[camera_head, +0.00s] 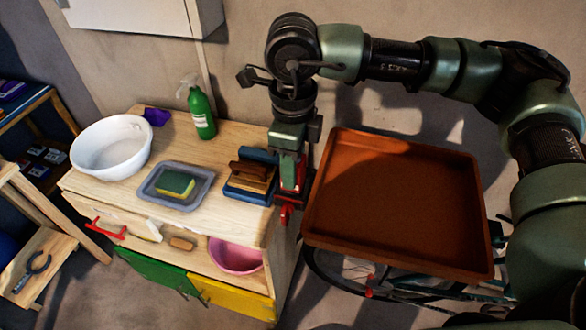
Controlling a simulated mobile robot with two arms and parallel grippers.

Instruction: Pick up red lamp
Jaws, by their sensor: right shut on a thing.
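My right arm comes in from the right, and its right gripper (290,180) points down at the cabinet's right edge. It is shut on a small red thing, which I take to be the red lamp (300,173). Red parts show beside the fingers and just below them. The gripper covers much of it, so its full shape is hidden. I cannot tell whether it still touches the cabinet. My left gripper is not in view.
The wooden cabinet (240,220) holds a white basin (110,148), a green spray bottle (202,113), a grey tray (152,190) with a sponge (175,185), and brushes (250,178). A large brown tray (400,200) stands close right of the gripper. A pink bowl (236,256) sits lower.

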